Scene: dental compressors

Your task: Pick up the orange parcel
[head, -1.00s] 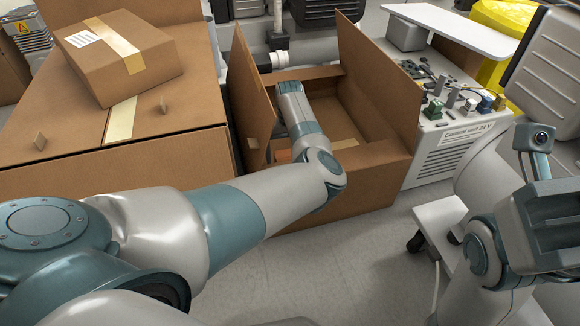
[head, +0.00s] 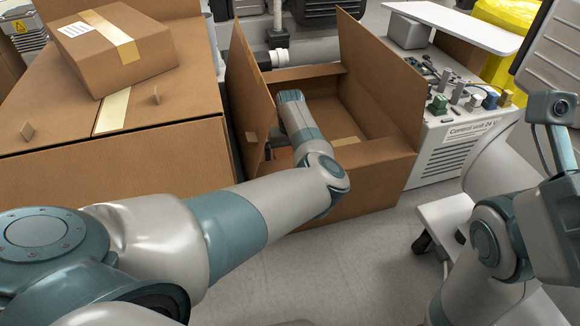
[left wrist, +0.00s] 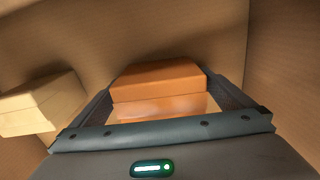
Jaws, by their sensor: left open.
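The orange parcel (left wrist: 158,82) lies inside the open cardboard box, between the two fingers of my left gripper (left wrist: 160,95) in the left wrist view. The fingers stand apart on either side of it; I cannot tell whether they touch it. In the head view my left arm reaches down into the open box (head: 365,185), and only a small orange patch (head: 281,157) shows beside the forearm. The left fingers are hidden there. My right arm is at the right edge of the head view, with its fingers out of sight.
A tan parcel (left wrist: 40,103) lies left of the orange one inside the box. The box's upright flaps (head: 250,95) stand close to my left arm. A large closed carton (head: 180,150) with a smaller carton (head: 118,48) on top stands left. A control unit (head: 450,140) stands right.

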